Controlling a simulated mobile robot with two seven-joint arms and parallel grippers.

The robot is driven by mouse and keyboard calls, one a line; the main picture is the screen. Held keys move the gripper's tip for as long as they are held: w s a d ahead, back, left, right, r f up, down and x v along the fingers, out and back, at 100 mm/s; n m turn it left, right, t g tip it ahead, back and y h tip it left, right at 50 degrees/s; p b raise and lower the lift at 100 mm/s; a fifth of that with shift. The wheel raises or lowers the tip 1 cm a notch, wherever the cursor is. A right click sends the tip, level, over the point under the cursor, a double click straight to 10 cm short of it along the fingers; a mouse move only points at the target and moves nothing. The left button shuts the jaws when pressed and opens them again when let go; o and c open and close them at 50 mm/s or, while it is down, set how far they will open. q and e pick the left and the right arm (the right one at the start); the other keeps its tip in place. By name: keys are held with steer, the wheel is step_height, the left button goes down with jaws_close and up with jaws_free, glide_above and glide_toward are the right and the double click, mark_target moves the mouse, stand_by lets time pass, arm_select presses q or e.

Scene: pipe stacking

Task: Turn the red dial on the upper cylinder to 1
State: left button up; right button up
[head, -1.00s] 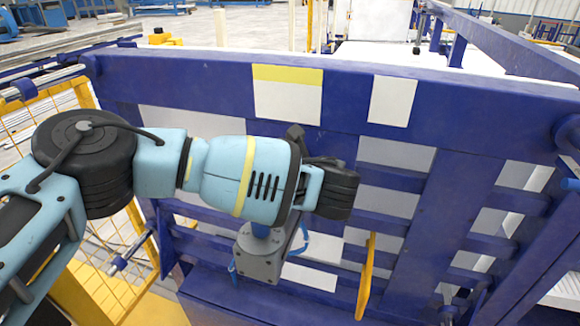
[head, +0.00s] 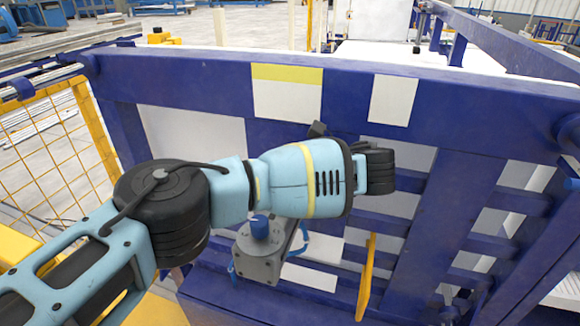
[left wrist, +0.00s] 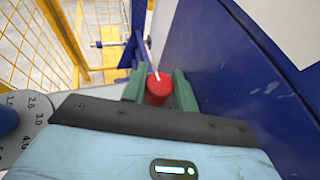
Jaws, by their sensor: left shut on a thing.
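In the left wrist view the red dial (left wrist: 158,90) has a pale mark on its top and sits between the green fingers of my left gripper (left wrist: 158,84), which is shut on it. The scale around the red dial is hidden, so its setting cannot be read. In the head view my arm hides the red dial and the gripper's fingers. A grey box (head: 258,262) with a blue dial (head: 260,227) shows below my arm. The blue dial's numbered grey plate (left wrist: 27,118) shows at the left wrist view's left edge. My right gripper is in neither view.
A large blue frame (head: 190,82) with white panels stands behind my arm. A yellow bar (head: 367,275) stands right of the grey box. A yellow mesh fence (head: 60,150) is at the left.

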arm_select(q)
steer(key=shift+a+r, duration=0.1)
steer(key=o, duration=1)
step_height(320, 180, up, 4)
steer(key=shift+f, duration=0.1)
steer(key=shift+s+d, duration=0.3)
steer(key=shift+s, duration=0.4)
steer(key=shift+s+a, duration=0.25)
steer(key=shift+s, duration=0.3)
steer(key=s, duration=0.9)
steer(key=s+r, duration=0.1)
steer(key=s, duration=0.3)
steer(key=shift+s, duration=0.25)
